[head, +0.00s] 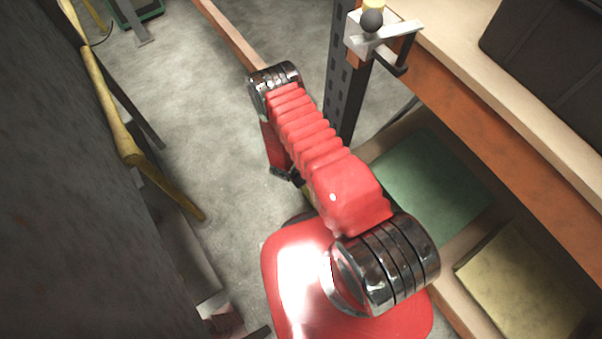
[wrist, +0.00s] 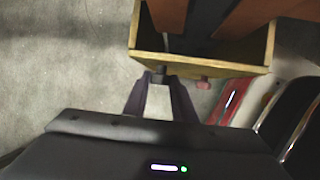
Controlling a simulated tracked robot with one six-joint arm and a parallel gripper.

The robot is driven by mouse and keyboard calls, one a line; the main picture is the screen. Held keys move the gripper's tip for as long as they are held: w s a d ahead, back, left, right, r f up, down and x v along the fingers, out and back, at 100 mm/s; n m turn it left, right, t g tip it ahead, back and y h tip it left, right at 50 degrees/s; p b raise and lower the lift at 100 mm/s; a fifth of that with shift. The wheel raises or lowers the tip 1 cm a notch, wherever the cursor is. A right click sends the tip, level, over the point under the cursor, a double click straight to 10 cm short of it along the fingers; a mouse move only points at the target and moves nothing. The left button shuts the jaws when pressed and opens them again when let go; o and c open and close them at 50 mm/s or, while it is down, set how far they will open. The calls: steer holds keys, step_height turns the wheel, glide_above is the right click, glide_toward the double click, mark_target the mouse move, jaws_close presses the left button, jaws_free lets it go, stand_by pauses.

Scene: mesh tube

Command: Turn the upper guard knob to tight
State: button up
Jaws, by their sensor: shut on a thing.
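In the wrist view my gripper (wrist: 161,80) has its two dark fingers closed around a small dark grey knob-like piece (wrist: 161,76). That piece sits at the edge of a yellow-rimmed, box-shaped frame (wrist: 205,63). A small reddish knob (wrist: 203,84) shows on the same edge, a little to the right of the fingers and apart from them. I cannot tell from the frames which of the two is the upper guard knob, or how far it is turned. In the head view my red arm hides the gripper and the piece.
A wood-topped shelf unit (head: 470,85) stands at the right, with a dark upright post (head: 345,85). A grey bracket with a black ball (head: 372,20) is on its corner. Green (head: 435,185) and yellow (head: 520,280) panels lie lower. A yellow tube (head: 115,110) runs along the left.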

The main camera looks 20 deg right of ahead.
steer(key=shift+s+d+f+t+y, duration=0.1)
steer(key=shift+s+t+y, duration=0.05)
steer(key=shift+t, duration=0.35)
steer(key=shift+s+d+t+y, duration=0.1)
steer(key=shift+t+y, duration=0.05)
steer(key=shift+t, duration=0.35)
steer(key=shift+s+d+f+m+t+y, duration=0.1)
steer(key=shift+s+f+m+t+y, duration=0.25)
steer(key=shift+t, duration=1.1)
steer(key=shift+s+f+m+t+y, duration=0.1)
steer(key=shift+m+t+y, duration=0.3)
steer(key=shift+t, duration=1.1)
steer(key=shift+s+d+f+m+t+y, duration=0.2)
steer(key=shift+m+t, duration=0.35)
steer(key=shift+t, duration=0.9)
steer(key=shift+a, duration=0.15)
steer(key=o, duration=0.8)
steer(key=shift+c, duration=0.2)
steer(key=shift+o, duration=1.4)
